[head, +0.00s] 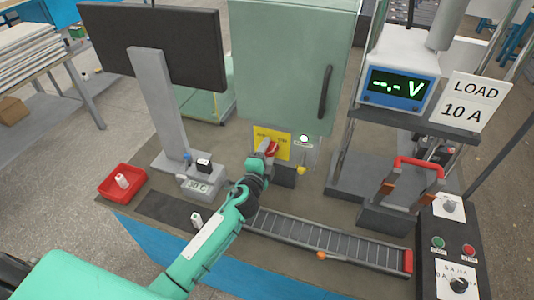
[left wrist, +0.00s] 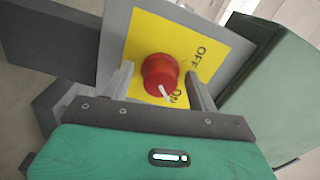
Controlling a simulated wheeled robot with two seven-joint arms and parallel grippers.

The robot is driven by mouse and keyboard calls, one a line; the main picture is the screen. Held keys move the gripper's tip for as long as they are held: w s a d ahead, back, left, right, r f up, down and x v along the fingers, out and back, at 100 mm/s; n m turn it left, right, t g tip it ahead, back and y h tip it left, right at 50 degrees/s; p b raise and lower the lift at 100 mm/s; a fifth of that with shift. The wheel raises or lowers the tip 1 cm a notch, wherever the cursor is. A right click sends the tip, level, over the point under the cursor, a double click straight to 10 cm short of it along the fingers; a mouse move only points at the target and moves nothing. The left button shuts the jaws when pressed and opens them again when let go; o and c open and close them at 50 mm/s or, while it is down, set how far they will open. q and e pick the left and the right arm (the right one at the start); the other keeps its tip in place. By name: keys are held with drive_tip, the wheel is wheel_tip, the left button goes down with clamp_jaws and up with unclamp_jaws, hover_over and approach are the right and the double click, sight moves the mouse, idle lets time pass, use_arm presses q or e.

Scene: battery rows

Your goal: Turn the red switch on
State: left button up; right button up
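The red switch (left wrist: 160,72) is a round red knob on a yellow plate (left wrist: 150,33) marked OFF and ON. A white line on the knob points down and slightly right in the left wrist view, close to the word ON. My left gripper (left wrist: 159,76) has one finger on each side of the knob, with a gap showing on both sides, so it is open around it. In the head view the red switch (head: 271,147) shows just beyond my left gripper (head: 264,161), which partly covers it. My right gripper is not in view.
A green cabinet (head: 285,70) stands behind the switch. A monitor (head: 160,45) and red tray (head: 121,183) are at left. A roller track (head: 330,238), a meter (head: 396,88), a red-handled device (head: 418,163) and a button panel (head: 452,245) are at right.

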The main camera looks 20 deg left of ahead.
use_arm(q)
drive_tip(key=shift+s, duration=0.1)
drive_tip(key=shift+s+f, duration=0.15)
drive_tip(key=shift+s, duration=0.2)
drive_tip(key=s+b, duration=0.3)
drive_tip(key=s, duration=1)
drive_tip(key=shift+a, duration=0.25)
